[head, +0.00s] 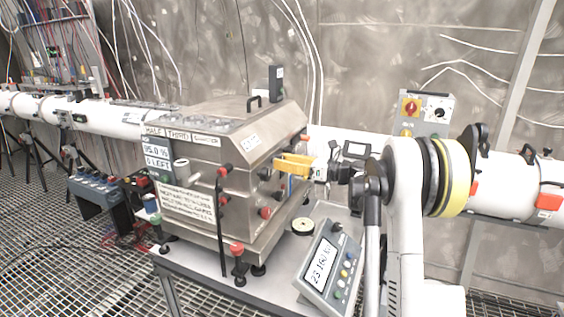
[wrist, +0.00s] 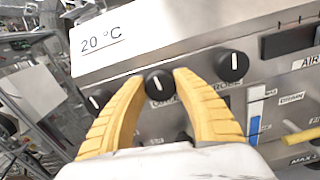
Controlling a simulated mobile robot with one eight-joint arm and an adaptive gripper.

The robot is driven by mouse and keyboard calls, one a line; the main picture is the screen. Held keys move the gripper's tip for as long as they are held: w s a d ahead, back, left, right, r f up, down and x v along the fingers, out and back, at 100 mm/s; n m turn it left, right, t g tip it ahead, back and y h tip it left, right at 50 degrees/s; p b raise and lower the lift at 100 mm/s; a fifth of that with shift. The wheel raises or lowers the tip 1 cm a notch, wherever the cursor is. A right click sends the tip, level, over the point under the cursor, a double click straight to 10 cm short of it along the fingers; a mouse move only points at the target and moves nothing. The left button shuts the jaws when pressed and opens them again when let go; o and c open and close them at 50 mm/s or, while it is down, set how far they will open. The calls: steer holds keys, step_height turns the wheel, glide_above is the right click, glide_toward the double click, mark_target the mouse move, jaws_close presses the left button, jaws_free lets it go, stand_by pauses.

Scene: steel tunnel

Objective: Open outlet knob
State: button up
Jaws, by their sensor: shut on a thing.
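In the wrist view, three round black knobs sit in a row on a steel panel: a left knob (wrist: 97,100), a middle knob (wrist: 158,84) and a right knob (wrist: 232,65). My gripper (wrist: 159,77) has its yellow fingers on both sides of the middle knob and is shut on it. The label under this knob is partly hidden by the fingers, so I cannot read it fully. In the head view, my gripper (head: 281,165) is at the right side of the steel box (head: 190,185); the held knob is hidden there.
A white "20 °C" label (wrist: 103,40) is above the knobs. A blue-and-white gauge strip (wrist: 254,118) and a yellow lever (wrist: 301,135) are to the right. In the head view, a scale display (head: 323,268) stands below my arm, and a white pipe (head: 505,185) runs behind it.

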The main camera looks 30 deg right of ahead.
steer(key=n, duration=0.4)
steer(key=shift+a, duration=0.1)
steer(key=n, duration=0.3)
steer(key=shift+n+p, duration=0.3)
steer(key=shift+p, duration=0.1)
steer(key=n, duration=0.4)
steer(key=shift+n, duration=0.3)
steer(key=n, duration=0.3)
steer(key=shift+a+f+n, duration=0.1)
steer(key=shift+n, duration=0.2)
steer(key=n, duration=0.7)
steer(key=shift+f, duration=0.1)
steer(key=n, duration=0.3)
steer(key=shift+n+p, duration=0.3)
steer(key=shift+n, duration=0.1)
steer(key=shift+f+n, duration=0.1)
steer(key=shift+n, duration=1.8)
